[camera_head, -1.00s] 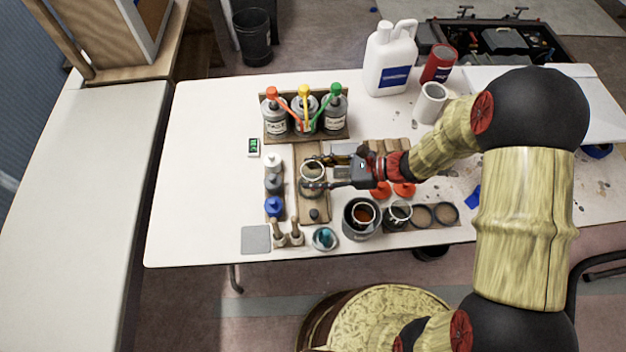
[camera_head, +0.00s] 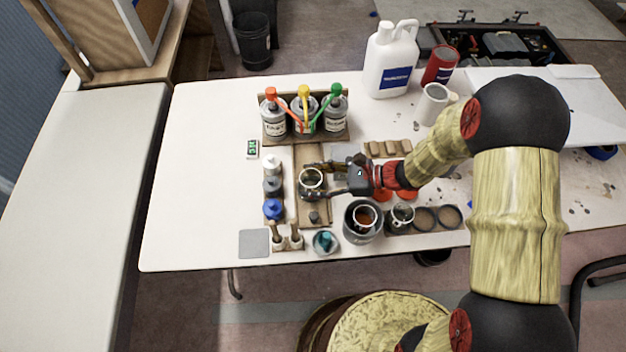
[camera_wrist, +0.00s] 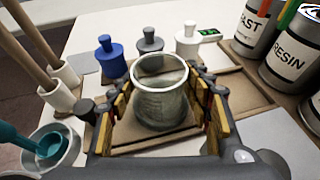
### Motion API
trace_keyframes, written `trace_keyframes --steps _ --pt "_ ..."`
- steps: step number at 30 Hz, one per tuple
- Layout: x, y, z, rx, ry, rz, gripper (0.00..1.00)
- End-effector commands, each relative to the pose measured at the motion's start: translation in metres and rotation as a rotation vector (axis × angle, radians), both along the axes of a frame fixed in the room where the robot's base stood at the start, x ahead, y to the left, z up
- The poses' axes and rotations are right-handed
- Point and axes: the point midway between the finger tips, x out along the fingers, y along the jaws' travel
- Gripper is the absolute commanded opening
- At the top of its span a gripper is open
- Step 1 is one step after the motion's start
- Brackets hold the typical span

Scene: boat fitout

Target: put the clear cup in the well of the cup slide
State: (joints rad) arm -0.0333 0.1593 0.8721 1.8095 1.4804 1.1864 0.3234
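The clear cup (camera_head: 311,183) stands upright over the wooden cup slide (camera_head: 304,155). In the wrist view the cup (camera_wrist: 160,100) is between my gripper's two fingers (camera_wrist: 166,112), with a visible gap on each side. Its base is low at the wooden slide (camera_wrist: 130,135); whether it sits down inside the well cannot be told, as the cup covers the well. My gripper (camera_head: 311,180) comes in from the right, open, its fingers around the cup without clear contact. The slide's dark knob (camera_head: 314,217) is at its near end.
Small bottles (camera_head: 272,187) stand left of the slide, and a rack of pump bottles (camera_head: 304,115) stands behind it. Brushes (camera_head: 287,238), a teal-tooled bowl (camera_head: 325,241) and a dark pot (camera_head: 350,232) are at the front.

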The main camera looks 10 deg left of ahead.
Motion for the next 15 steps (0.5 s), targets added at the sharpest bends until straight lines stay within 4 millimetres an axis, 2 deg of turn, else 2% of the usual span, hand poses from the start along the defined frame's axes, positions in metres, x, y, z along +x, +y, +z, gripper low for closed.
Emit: trace_keyframes --steps 8,11,15 --pt "0.0 0.0 0.005 0.0 -0.001 0.0 0.5" --pt "0.001 -0.01 0.009 0.0 0.0 -0.003 0.5" --pt "0.002 -0.035 0.02 0.001 -0.001 -0.005 0.5"
